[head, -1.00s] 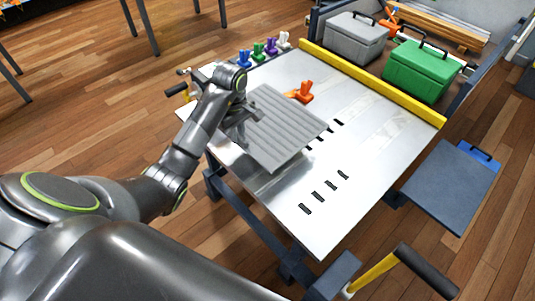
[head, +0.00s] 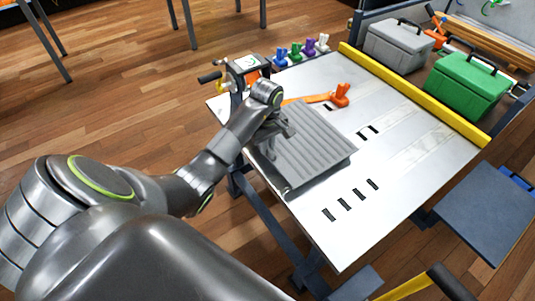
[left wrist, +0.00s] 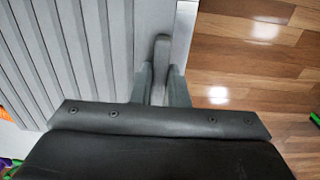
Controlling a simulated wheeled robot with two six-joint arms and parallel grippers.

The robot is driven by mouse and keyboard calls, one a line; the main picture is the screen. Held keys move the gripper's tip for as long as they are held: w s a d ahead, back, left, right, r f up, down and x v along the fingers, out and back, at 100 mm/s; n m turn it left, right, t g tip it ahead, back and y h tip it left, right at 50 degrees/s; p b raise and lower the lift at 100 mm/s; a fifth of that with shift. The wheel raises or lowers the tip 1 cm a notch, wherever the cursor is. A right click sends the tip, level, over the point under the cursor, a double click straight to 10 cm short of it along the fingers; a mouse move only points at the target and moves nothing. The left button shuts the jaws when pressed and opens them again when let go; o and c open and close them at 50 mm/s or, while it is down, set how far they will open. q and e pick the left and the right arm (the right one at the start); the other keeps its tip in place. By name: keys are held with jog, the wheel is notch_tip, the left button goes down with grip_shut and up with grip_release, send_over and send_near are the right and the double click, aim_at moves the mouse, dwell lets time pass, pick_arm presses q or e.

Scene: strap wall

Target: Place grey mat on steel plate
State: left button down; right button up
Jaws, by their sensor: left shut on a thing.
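The grey mat (head: 312,148) is a ribbed panel over the near left part of the steel plate (head: 415,135). It looks level, but I cannot tell whether it rests fully on the plate. My left gripper (head: 272,145) is shut on the mat at its left edge. In the left wrist view, the fingers (left wrist: 160,85) close on a raised grey grip by the edge of the mat (left wrist: 75,50). The mat hides some of the plate and its slots. My right gripper is not in view.
An orange strap with an orange clamp (head: 341,95) lies just beyond the mat. Several coloured clamps (head: 296,50) stand at the back edge. A yellow rail (head: 415,95) bounds the far right side, with green (head: 468,84) and grey (head: 398,45) boxes behind it.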

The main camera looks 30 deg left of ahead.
pick_arm(q)
jog(key=shift+f, duration=1.8)
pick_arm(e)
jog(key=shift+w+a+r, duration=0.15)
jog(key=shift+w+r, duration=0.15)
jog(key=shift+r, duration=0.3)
pick_arm(q)
jog(key=shift+f+b, duration=0.1)
jog(key=shift+b, duration=0.2)
jog(key=c, duration=1.4)
grip_release()
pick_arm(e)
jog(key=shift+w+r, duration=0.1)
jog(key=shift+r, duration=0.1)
